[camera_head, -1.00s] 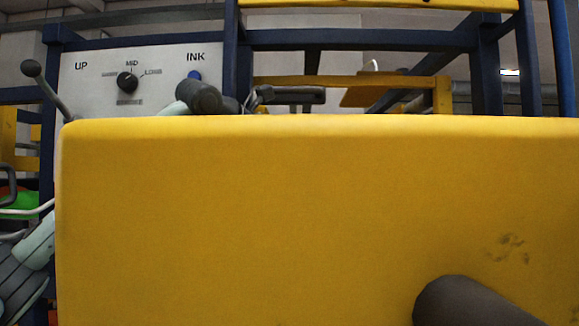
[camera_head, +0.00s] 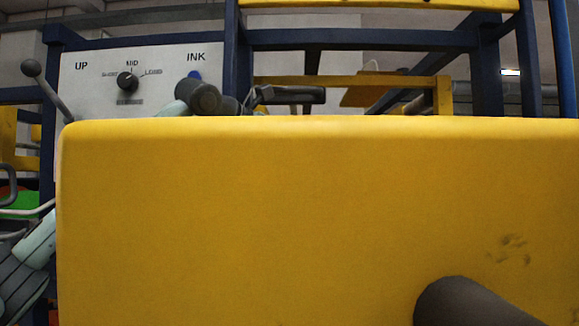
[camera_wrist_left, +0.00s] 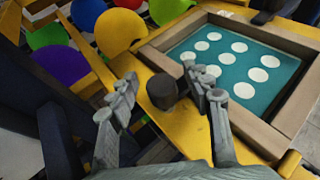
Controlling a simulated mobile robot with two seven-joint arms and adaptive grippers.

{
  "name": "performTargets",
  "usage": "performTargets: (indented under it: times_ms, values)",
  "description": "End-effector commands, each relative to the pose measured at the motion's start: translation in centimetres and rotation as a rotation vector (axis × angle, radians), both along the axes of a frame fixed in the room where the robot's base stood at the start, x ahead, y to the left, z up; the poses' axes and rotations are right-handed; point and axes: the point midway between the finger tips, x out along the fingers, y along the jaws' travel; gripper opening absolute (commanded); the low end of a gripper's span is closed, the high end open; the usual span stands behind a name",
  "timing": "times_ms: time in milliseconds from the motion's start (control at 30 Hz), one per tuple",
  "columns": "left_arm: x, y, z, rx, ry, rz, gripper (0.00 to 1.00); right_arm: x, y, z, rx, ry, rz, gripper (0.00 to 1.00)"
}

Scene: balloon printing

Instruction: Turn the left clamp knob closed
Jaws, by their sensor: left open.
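In the left wrist view, a dark, round clamp knob (camera_wrist_left: 162,91) stands at the corner of the wooden-framed screen, above a yellow bar. My left gripper (camera_wrist_left: 160,78) is open, with one grey finger on each side of the knob. The left finger looks apart from the knob; I cannot tell whether the right finger touches it. In the head view, a large yellow panel (camera_head: 300,220) hides most of the work area. A small grey part, possibly my left gripper, shows just above its top edge. My right gripper is not seen.
The screen frame (camera_wrist_left: 277,130) holds a teal sheet (camera_wrist_left: 215,82) with several white dots. Several coloured balloons (camera_wrist_left: 118,32) lie to its left. A control panel (camera_head: 100,60) with a black dial (camera_head: 128,82) stands behind the yellow panel. A lever (camera_head: 48,90) is at left.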

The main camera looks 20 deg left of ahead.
Motion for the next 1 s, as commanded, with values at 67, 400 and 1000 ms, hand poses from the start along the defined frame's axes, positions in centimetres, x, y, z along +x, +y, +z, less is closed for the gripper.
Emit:
performTargets:
  times_ms: [67, 400, 1000]
  values:
    - [0.0, -0.1, 0.9, 0.0, -0.003, -0.001, 0.49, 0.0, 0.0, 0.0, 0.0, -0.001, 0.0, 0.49]
    - [-0.1, -0.1, 7.3, -0.003, -0.003, -0.001, 0.49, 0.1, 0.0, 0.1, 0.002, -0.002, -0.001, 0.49]
    - [0.0, 0.0, 9.9, 0.0, -0.001, 0.0, 0.49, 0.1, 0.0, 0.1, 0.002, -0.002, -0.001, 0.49]
